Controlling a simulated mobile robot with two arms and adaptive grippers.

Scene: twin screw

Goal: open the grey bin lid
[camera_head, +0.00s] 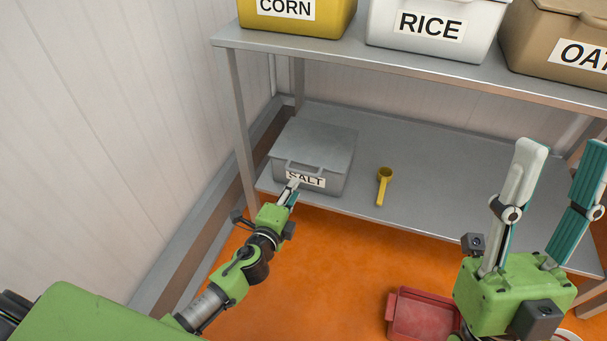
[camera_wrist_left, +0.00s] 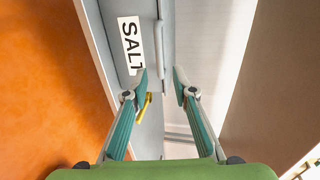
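The grey bin (camera_head: 335,174), labelled SALT, stands at the left end of the lower shelf. Its flat grey lid (camera_head: 318,142) lies shut on top, with a bar handle (camera_head: 303,165) at the front edge. My left gripper (camera_head: 293,187) is right in front of the bin and covers part of the label. In the left wrist view the fingers of my left gripper (camera_wrist_left: 162,80) are apart, either side of the lid's front edge area; contact with the handle cannot be told. My right gripper (camera_head: 558,155) is open and empty at the right, away from the bin.
A yellow scoop (camera_head: 384,183) lies on the lower shelf (camera_head: 440,190) right of the bin. Corn (camera_head: 325,22), rice (camera_head: 470,28) and oat (camera_head: 545,40) bins stand on the upper shelf above. A red tray (camera_head: 415,312) is on the orange floor. A wall is close at the left.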

